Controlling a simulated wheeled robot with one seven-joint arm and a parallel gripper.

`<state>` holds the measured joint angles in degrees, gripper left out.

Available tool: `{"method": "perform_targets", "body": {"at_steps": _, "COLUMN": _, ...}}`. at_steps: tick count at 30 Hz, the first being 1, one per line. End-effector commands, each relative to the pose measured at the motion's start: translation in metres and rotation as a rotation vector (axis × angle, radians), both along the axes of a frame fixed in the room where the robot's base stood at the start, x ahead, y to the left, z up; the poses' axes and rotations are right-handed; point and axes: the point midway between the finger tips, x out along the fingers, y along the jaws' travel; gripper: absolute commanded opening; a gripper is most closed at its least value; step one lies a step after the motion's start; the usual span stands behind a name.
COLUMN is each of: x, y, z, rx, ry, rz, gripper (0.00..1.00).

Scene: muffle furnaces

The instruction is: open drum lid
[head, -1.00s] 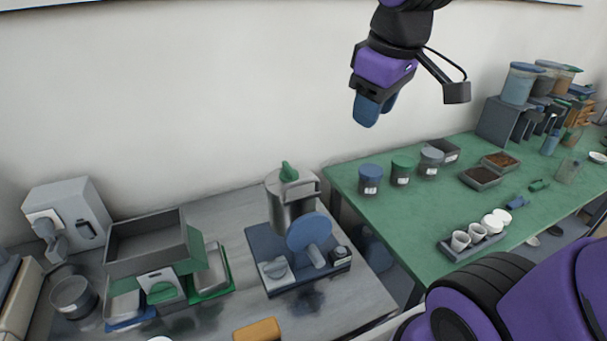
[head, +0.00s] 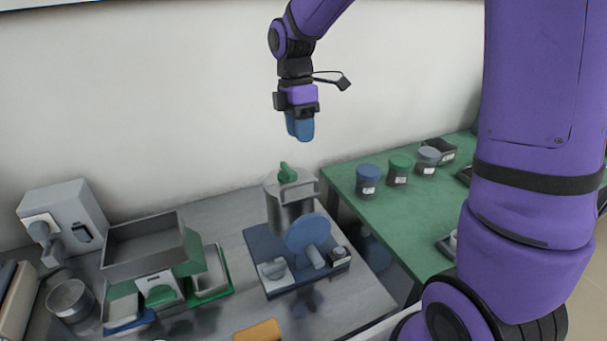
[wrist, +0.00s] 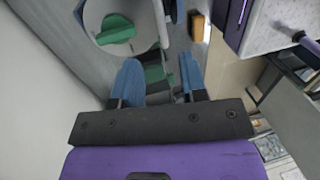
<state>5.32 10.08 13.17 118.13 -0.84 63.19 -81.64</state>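The drum (head: 288,212) is a grey metal cylinder standing on a blue base (head: 262,247) on the metal bench. Its lid (head: 301,178) is on top and carries a green knob (head: 286,172). In the wrist view the pale round lid (wrist: 93,14) with its green knob (wrist: 116,33) is at the upper left. My gripper (head: 300,130) hangs above the drum, fingers pointing down, apart from the knob. In the wrist view its two blue fingers (wrist: 162,78) are spread with nothing held between them; the knob lies left of the gap.
A blue disc (head: 308,233) stands in front of the drum. A grey open box (head: 145,250) and green trays are on the left of the bench. The green table (head: 385,215) at right holds several lidded jars. The space around my gripper is clear.

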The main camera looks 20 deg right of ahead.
Motion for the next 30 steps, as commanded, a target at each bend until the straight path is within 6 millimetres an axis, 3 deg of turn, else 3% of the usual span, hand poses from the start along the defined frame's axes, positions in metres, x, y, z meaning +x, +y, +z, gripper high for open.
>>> {"method": "perform_targets", "body": {"at_steps": 5, "x": -0.003, "y": 0.000, "z": -0.017, "rx": 0.001, "ry": 0.004, "rz": 0.003, "gripper": 0.39}}
{"method": "perform_targets", "body": {"at_steps": 18, "x": -0.018, "y": 0.000, "z": -0.087, "rx": 0.000, "ry": 0.003, "rz": 0.002, "gripper": 0.39}}
{"method": "perform_targets", "body": {"at_steps": 24, "x": -0.020, "y": 0.000, "z": -0.102, "rx": 0.000, "ry": 0.001, "rz": 0.001, "gripper": 0.39}}
{"method": "perform_targets", "body": {"at_steps": 30, "x": -0.021, "y": 0.000, "z": -0.105, "rx": 0.000, "ry": 0.000, "rz": 0.001, "gripper": 0.39}}
